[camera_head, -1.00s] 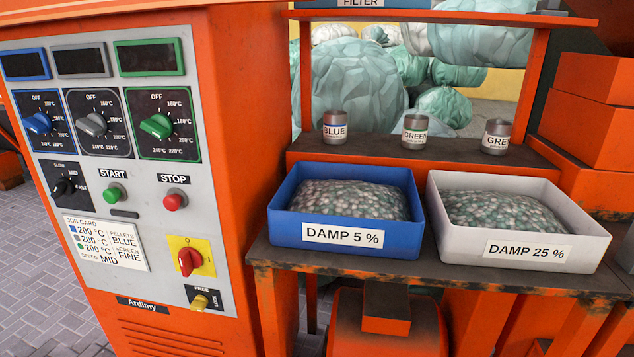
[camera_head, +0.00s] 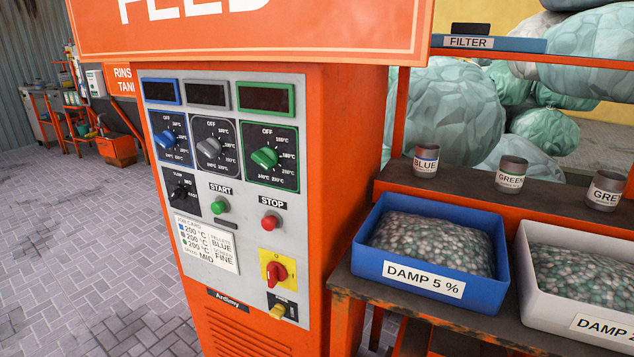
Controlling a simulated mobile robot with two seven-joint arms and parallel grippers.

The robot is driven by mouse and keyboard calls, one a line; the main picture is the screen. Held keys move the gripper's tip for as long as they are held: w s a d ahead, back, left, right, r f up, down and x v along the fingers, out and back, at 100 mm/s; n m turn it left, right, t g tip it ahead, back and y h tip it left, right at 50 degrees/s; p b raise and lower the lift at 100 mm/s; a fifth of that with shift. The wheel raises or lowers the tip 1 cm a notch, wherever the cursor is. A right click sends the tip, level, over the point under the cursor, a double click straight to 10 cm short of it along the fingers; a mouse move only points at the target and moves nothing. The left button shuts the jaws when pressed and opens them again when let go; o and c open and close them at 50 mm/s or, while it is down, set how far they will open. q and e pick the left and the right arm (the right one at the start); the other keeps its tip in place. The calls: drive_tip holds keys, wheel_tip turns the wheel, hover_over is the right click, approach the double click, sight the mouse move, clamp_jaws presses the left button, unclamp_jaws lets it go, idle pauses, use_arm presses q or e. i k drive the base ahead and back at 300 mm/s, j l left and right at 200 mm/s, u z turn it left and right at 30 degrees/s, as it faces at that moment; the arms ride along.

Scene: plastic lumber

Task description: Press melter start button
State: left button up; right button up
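The green start button (camera_head: 221,205) sits on the grey control panel (camera_head: 219,250) of an orange cabinet, under a START label (camera_head: 221,189). The red stop button (camera_head: 271,222) is to its right and slightly lower. Above them are blue, grey and green dials (camera_head: 265,157) and three dark displays (camera_head: 266,98). A black speed knob (camera_head: 181,191) is to the left of the start button. A red switch on a yellow plate (camera_head: 277,272) and a yellow knob (camera_head: 278,311) are lower right. Neither of my grippers shows in the view.
A blue bin labelled DAMP 5 % (camera_head: 431,282) and a white bin (camera_head: 572,335) of pellets stand on a bench to the right of the cabinet. Labelled cans (camera_head: 511,175) stand on a shelf behind. Paved floor (camera_head: 95,230) is open to the left.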

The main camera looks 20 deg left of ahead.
sight(217, 207)
drive_tip(key=u, duration=1.25)
